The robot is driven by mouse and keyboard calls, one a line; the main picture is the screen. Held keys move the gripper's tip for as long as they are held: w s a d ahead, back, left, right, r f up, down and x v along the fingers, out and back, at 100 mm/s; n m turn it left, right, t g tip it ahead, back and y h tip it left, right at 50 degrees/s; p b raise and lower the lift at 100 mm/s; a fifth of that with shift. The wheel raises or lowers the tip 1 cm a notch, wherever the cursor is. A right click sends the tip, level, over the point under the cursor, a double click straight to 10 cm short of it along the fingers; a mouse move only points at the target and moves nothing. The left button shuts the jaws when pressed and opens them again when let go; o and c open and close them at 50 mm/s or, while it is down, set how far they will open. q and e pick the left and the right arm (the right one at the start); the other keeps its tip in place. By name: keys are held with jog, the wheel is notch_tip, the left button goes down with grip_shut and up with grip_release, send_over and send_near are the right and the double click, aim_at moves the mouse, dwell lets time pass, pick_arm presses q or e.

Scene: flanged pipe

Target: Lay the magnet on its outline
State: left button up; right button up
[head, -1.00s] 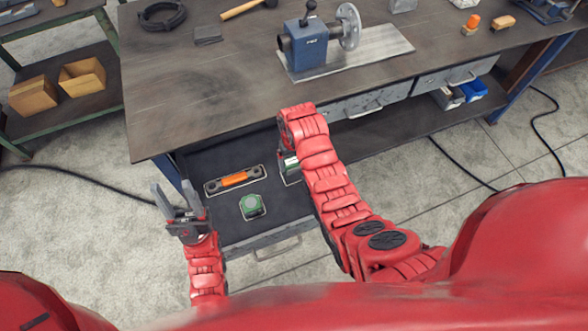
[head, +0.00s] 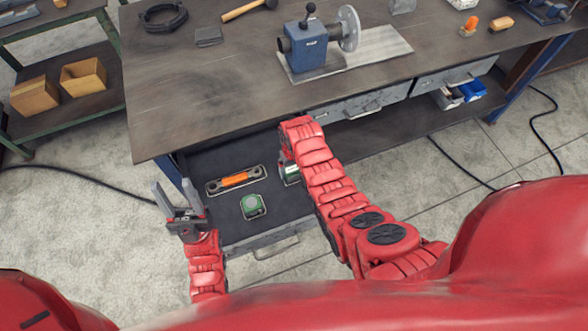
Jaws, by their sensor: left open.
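An open drawer with a dark liner (head: 215,165) holds the task area. An orange bar with dark ends (head: 235,179) lies inside a pale outline at its left. A green block with a rounded top (head: 252,204) sits within a pale square outline nearer the drawer front. A green and whitish piece (head: 291,173) shows beside a pale outline at the right, partly hidden by my right arm. I cannot tell which piece is the magnet. My left gripper (head: 173,189) is open and empty, left of the drawer. My right gripper's jaws are hidden behind its forearm, by the green and whitish piece.
The workbench (head: 200,90) overhangs the drawer's back. A closed drawer (head: 362,104) is to the right. Cardboard boxes (head: 84,76) stand on a left shelf.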

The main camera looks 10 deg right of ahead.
aim_at(294, 168)
jog(key=shift+o, duration=0.6)
jog(key=shift+r, duration=0.55)
notch_tip(294, 168, up, 8)
jog(key=shift+r+b, duration=0.1)
jog(key=shift+b, duration=1.1)
notch_tip(294, 168, up, 3)
jog(key=p, duration=0.3)
jog(key=shift+s, duration=0.1)
